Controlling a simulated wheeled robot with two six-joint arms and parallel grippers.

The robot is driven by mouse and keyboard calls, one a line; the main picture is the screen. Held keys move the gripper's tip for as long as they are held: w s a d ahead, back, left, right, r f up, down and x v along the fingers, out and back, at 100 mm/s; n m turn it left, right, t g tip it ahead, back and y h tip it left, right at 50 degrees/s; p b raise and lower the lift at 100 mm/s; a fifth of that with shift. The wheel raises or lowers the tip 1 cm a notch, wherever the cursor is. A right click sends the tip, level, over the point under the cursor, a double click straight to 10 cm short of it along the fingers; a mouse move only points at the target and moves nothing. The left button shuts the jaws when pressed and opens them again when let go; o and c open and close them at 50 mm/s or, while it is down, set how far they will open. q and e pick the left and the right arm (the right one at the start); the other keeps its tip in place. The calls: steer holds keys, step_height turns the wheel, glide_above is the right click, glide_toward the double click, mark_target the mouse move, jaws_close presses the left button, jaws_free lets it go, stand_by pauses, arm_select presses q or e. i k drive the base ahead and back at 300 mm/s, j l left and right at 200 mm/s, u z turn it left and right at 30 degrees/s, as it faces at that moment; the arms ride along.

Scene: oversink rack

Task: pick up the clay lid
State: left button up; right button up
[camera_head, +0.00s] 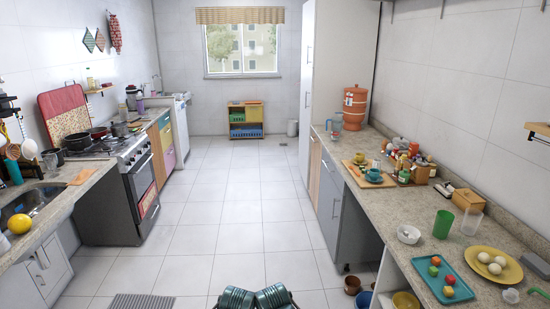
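An orange clay water filter (354,112) stands upright at the far end of the right-hand counter, against the tall white cabinet. What looks like its clay lid (356,88) sits on its top, small and far off in this view. No other clay lid can be made out.
The right counter (467,215) holds a wooden board (355,176), crowded bottles, a green cup (443,224), a teal tray (424,277) and a yellow plate (507,268). A stove (120,180) stands left. The tiled floor (230,200) between is clear.

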mark_target(359, 91)
steer(key=i, duration=3.7)
steer(key=i+j+z, duration=0.1)
steer(key=i+z, duration=0.25)
steer(key=i, duration=0.2)
steer(key=i+j+z, duration=0.35)
steer(key=i, duration=0.15)
steer(key=i+j+z, duration=0.4)
steer(key=i+l, duration=0.1)
steer(key=i, duration=0.05)
